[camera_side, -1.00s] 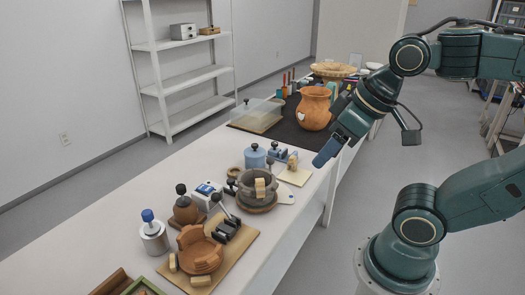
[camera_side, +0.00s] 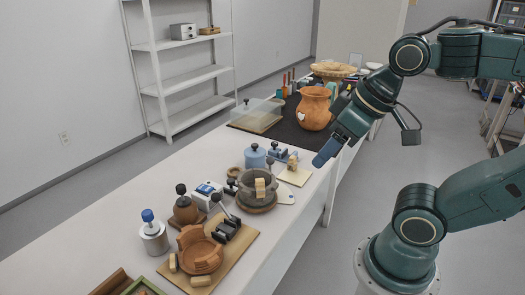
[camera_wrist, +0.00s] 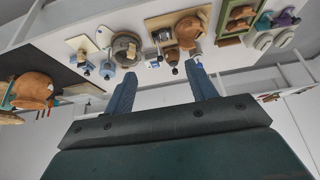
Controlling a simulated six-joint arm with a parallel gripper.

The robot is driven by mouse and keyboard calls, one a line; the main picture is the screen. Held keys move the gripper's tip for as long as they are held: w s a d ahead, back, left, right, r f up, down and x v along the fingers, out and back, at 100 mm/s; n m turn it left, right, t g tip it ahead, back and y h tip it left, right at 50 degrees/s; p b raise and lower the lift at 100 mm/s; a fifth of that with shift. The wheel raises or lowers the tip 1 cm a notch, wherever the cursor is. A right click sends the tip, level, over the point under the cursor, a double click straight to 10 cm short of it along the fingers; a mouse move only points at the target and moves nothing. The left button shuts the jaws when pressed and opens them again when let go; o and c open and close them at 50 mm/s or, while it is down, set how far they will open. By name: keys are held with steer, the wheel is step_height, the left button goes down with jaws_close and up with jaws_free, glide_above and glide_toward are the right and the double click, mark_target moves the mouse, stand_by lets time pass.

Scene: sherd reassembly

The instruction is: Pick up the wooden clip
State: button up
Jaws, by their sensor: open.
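Several small pale wooden blocks that look like clips show in the side view. One wooden clip (camera_side: 260,187) sits upright on the front rim of the grey bowl (camera_side: 243,180). Another wooden clip (camera_side: 201,281) lies at the front of the board with the broken orange vessel (camera_side: 201,252), and one more (camera_side: 173,262) is at that vessel's left. I cannot tell which one the task means. My gripper (camera_side: 324,157) is in the air off the table's right edge, apart from all of them. In the wrist view my gripper (camera_wrist: 161,76) has its two blue fingers spread with nothing between them.
A large orange jar (camera_side: 314,108) stands on a dark mat farther back. A blue-topped canister (camera_side: 153,236), a blue jar (camera_side: 255,157) and a white box (camera_side: 207,194) crowd the table around the bowl. The table's left strip (camera_side: 120,205) is clear.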

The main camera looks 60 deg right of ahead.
steer(key=w+d+n+g+h, duration=0.15)
steer(key=w+d+n, duration=0.35)
steer(key=w+d, duration=0.5)
steer(key=w+d+n+g+y, duration=0.15)
steer(key=w+d+n, duration=0.45)
steer(key=w, duration=0.6)
steer(key=w+d+f+n+g, duration=0.2)
steer(key=d+f+n, duration=0.5)
steer(key=d+f, duration=1.5)
steer(key=shift+w+d+g, duration=0.3)
steer(key=shift+w+d, duration=0.4)
steer(key=shift+d, duration=0.55)
